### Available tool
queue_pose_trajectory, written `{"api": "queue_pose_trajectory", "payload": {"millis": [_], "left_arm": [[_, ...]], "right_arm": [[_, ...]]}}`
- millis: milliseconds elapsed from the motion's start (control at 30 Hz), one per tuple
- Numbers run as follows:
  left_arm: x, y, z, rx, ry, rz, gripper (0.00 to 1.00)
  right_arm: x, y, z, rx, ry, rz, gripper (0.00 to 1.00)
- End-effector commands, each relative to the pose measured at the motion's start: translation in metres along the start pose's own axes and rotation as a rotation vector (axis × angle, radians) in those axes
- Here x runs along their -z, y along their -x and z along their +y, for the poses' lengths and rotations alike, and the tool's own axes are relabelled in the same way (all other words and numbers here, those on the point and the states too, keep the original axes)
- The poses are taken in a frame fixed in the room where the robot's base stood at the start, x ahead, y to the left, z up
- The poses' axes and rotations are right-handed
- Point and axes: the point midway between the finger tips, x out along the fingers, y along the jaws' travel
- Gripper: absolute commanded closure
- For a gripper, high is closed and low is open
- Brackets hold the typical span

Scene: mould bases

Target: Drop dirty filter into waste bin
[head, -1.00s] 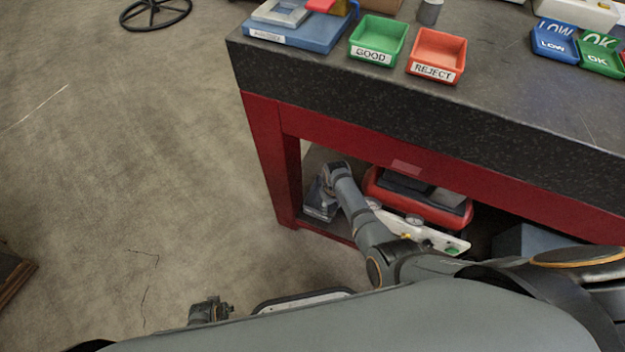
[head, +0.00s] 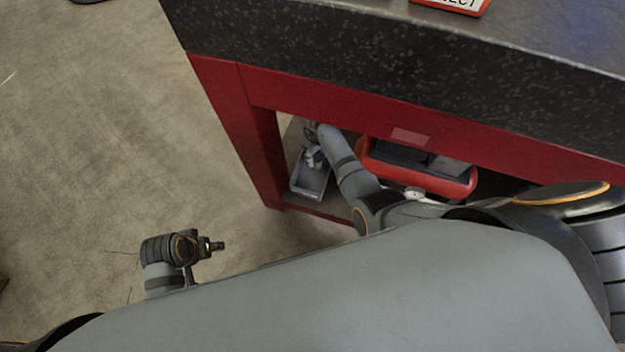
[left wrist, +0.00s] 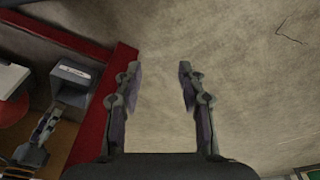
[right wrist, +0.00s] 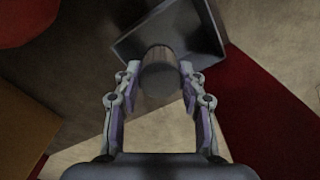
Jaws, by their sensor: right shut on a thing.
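The dirty filter (right wrist: 160,72), a dull grey cylinder, is between the fingertips of my right gripper (right wrist: 157,78), which is shut on it. The waste bin (right wrist: 128,46) is a dark grey open box behind the filter in the right wrist view; the filter overlaps its opening, and I cannot tell its height above it. In the head view the bin (head: 309,184) stands at the left end of the space under the bench, with my right gripper (head: 314,156) over its far part. The bin's labelled side (left wrist: 74,77) also shows in the left wrist view. My left gripper (left wrist: 159,72) is open and empty above the floor.
The bench's red frame (head: 262,150) stands left of the bin, and its red rail (head: 410,136) crosses above my right arm. A red case (head: 420,182) is right of the arm under the bench. The floor (head: 110,140) to the left is open.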

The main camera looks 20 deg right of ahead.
Motion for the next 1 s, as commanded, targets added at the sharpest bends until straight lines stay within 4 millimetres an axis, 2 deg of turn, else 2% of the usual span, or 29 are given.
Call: {"api": "queue_pose_trajectory", "payload": {"millis": [100, 233, 500, 567, 1000], "left_arm": [[0.0, 0.005, 0.001, -0.002, -0.001, 0.0, 0.6], [0.0, -0.003, 0.003, -0.009, -0.001, 0.019, 0.6], [0.0, -0.047, 0.014, -0.059, 0.013, 0.186, 0.6], [0.017, -0.038, 0.013, -0.054, 0.011, 0.242, 0.6], [0.093, -0.014, 0.008, -0.037, 0.01, 0.608, 0.6]], "right_arm": [[0.001, 0.001, 0.0, 0.0, 0.001, 0.001, 0.91], [0.001, -0.005, 0.0, 0.0, 0.001, 0.0, 0.91], [0.0, -0.04, 0.0, 0.0, 0.001, -0.001, 0.91], [0.0, -0.035, 0.0, 0.0, 0.0, -0.001, 0.91], [0.0, -0.053, 0.0, 0.0, 0.0, 0.0, 0.91]]}}
